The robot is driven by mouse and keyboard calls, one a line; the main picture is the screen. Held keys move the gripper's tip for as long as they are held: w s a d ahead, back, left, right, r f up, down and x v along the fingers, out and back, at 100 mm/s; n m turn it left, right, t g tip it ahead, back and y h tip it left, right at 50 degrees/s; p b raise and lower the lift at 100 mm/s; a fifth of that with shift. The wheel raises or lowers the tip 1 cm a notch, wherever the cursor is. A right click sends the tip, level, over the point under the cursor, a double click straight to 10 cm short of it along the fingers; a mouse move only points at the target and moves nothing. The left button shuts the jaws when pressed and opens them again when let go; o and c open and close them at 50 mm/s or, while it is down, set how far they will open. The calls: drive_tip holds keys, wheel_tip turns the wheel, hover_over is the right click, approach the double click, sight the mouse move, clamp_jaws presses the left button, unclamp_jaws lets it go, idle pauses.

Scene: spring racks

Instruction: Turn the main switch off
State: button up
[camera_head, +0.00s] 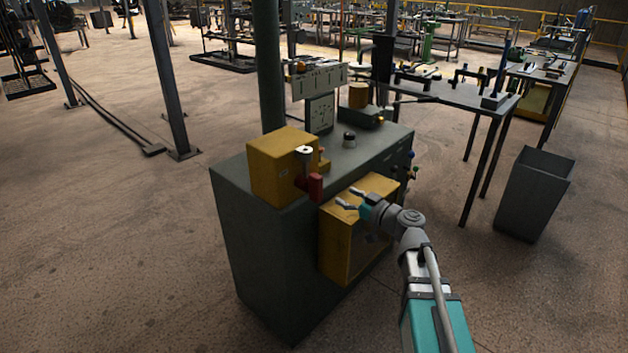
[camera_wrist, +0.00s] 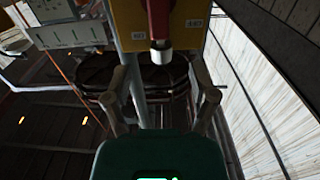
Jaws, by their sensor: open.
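The main switch appears to be the red handle (camera_head: 315,186) on the side of a yellow box (camera_head: 278,168) on top of the green cabinet. In the wrist view, the red handle (camera_wrist: 159,20) ends in a white tip, in front of the yellow box (camera_wrist: 185,12), with a small white label on either side. My gripper (camera_head: 347,199) is just right of and slightly below the handle in the head view. In the wrist view my gripper (camera_wrist: 161,95) has its two fingers spread, nothing between them. The handle tip lies ahead of the fingers; I see no contact.
The green cabinet (camera_head: 240,235) carries a lower yellow box (camera_head: 338,250) on its front, close beneath my gripper. A grey panel (camera_head: 320,82) stands behind. A dark bin (camera_head: 535,195) and a work table (camera_head: 455,95) stand at right.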

sight(312, 179)
drive_tip(key=x, duration=1.3)
